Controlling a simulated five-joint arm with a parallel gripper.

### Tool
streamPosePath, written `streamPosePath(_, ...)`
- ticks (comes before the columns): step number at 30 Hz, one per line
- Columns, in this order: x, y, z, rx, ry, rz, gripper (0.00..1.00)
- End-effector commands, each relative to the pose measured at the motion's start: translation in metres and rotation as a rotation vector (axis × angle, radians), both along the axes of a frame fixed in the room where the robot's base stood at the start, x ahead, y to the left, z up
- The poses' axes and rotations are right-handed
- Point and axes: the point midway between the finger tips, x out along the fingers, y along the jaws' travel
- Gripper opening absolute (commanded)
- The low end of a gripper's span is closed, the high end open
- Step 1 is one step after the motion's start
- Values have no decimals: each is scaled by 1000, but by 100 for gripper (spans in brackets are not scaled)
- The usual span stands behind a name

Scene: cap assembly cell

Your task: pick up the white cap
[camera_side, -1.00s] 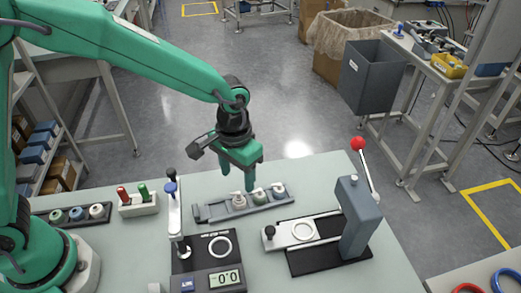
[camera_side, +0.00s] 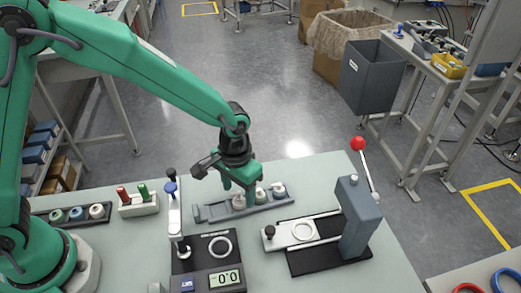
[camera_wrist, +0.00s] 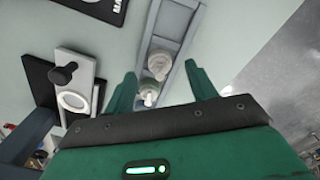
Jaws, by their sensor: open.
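Several small pale caps with spouts stand in a row in a grey tray (camera_side: 212,211) in the side view. The left cap (camera_side: 238,202) is partly hidden by my gripper (camera_side: 240,191); the middle cap (camera_side: 260,195) and right cap (camera_side: 278,189) show beside it. I cannot tell surely which is the white one. In the wrist view, a whitish cap (camera_wrist: 160,64) lies between my open fingertips (camera_wrist: 160,69), and a second pale cap (camera_wrist: 149,95) is nearer my palm. The fingers are on either side of the tray, with nothing gripped.
A lever press (camera_side: 354,220) stands right of the tray, with a round-holed slide (camera_side: 303,231). A scale (camera_side: 220,245) is in front. A rack of rings (camera_side: 76,213) and a holder with red and green handles (camera_side: 138,208) stand left.

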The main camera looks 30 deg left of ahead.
Motion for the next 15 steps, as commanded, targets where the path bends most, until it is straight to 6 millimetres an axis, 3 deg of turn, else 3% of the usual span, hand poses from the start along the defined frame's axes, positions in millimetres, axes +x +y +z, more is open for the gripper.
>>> streamPosePath(6, -1, 0, -21, 1, 2, 0, 56)
streamPosePath(15, 0, 0, -25, 0, 0, 0, 56)
